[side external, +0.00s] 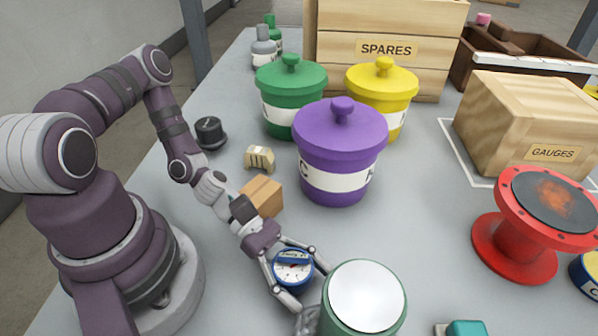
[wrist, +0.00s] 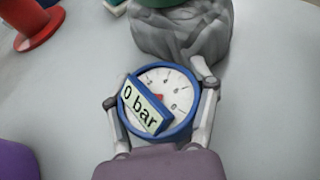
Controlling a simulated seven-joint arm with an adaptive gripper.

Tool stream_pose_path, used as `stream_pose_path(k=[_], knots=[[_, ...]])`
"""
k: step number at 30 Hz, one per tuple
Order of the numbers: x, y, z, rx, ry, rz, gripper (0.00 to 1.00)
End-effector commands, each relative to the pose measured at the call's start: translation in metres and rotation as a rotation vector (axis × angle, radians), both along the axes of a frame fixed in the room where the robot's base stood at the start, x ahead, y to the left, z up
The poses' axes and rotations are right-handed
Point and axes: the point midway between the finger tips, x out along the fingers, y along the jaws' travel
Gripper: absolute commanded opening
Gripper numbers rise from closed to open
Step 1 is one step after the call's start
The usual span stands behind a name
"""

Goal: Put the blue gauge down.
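The blue gauge (side external: 293,268) has a round blue rim, a white dial and a "0 bar" label, which is readable in the wrist view (wrist: 143,105). My gripper (side external: 309,285) has a finger on each side of the gauge and appears shut on its rim. In the wrist view my gripper (wrist: 160,93) holds the gauge face-up between its fingertips. Its underside is hidden, so I cannot tell whether it touches the table.
A grey lumpy object (wrist: 180,35) is just beyond the gauge, near a green can with a pale top (side external: 365,296). A purple canister (side external: 340,150), a cardboard block (side external: 262,195) and a red flanged stand (side external: 515,245) stand around. The table between canister and stand is clear.

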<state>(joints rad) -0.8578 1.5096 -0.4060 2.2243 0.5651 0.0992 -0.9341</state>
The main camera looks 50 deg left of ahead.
Motion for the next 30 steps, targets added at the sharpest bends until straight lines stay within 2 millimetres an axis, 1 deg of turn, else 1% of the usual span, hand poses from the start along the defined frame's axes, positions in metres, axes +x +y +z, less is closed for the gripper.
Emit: stream_pose_path(k=[1,6,8,14,17,20,27,30], knots=[[0.000,0.000,0.000,0.000,0.000,0.000,0.46],[0.000,0.000,0.000,0.000,0.000,0.000,0.24],[0.000,0.000,0.000,-0.001,0.000,0.000,0.18],[0.000,0.000,0.001,-0.001,-0.001,0.000,0.17],[0.001,0.001,0.006,0.000,-0.002,0.000,0.17],[0.001,0.001,0.019,0.001,-0.005,0.000,0.17],[0.001,0.001,0.068,0.004,-0.007,-0.001,0.17],[0.002,0.000,0.085,-0.004,-0.006,0.004,0.17]])
